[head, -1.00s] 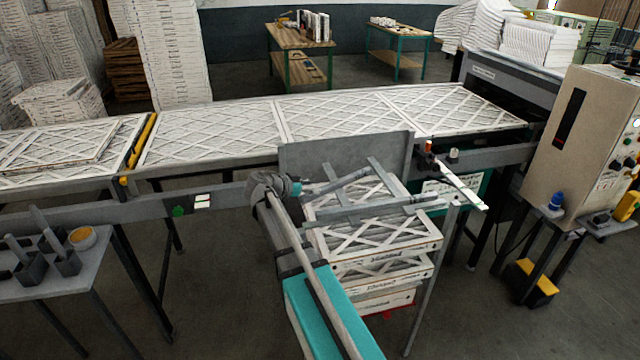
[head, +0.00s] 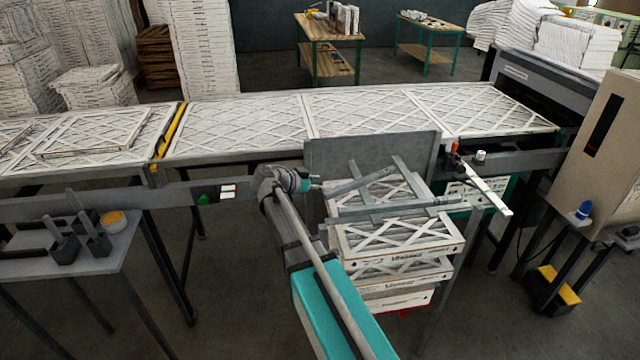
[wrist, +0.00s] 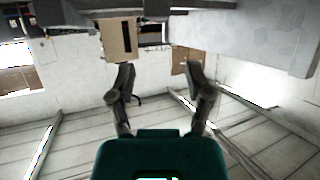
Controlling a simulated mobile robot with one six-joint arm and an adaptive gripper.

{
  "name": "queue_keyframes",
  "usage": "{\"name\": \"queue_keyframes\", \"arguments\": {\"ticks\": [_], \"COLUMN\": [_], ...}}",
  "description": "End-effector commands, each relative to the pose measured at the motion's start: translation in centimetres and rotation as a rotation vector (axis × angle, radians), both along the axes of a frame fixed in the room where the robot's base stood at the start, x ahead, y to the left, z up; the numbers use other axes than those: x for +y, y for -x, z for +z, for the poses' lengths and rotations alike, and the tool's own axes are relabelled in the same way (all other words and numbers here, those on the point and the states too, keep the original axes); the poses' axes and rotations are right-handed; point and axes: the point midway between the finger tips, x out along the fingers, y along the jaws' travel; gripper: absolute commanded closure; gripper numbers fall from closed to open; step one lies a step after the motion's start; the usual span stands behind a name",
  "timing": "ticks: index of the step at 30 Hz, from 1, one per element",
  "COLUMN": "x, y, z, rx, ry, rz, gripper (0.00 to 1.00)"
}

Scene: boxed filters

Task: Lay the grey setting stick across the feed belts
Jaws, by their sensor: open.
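My gripper (head: 316,186) is at the near side of the conveyor, left of a stack of white boxed filters (head: 398,235). In the wrist view my gripper (wrist: 160,78) has both fingers spread with nothing between them. Grey bars (head: 400,210) cross above the stack; I cannot tell whether one is the setting stick. A pale stick (head: 488,192) juts from the conveyor's near rail, right of the stack. The conveyor carries a row of white lattice-faced filters (head: 240,130), which hide most of its surface; I cannot make out separate feed belts.
A grey upright plate (head: 370,160) stands behind the stack. A beige control cabinet (head: 605,150) is at right; it also shows in the wrist view (wrist: 118,40). A grey side table (head: 75,265) with dark holders (head: 65,245) is at left.

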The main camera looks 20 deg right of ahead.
Motion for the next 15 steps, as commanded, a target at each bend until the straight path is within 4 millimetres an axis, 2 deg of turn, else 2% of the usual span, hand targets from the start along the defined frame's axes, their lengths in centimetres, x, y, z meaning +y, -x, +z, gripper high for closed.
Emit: {"name": "queue_keyframes", "arguments": {"ticks": [2,4,10,15], "x": [0.0,0.0,-0.4,-1.5], "y": [0.0,0.0,-0.1,-0.3], "z": [0.0,0.0,0.5,1.6], "rx": [0.0,0.0,0.006,0.024], "ry": [0.0,0.0,-0.019,-0.077], "rz": [0.0,0.0,-0.002,-0.007], "gripper": [0.35,0.29,0.29,0.29]}}
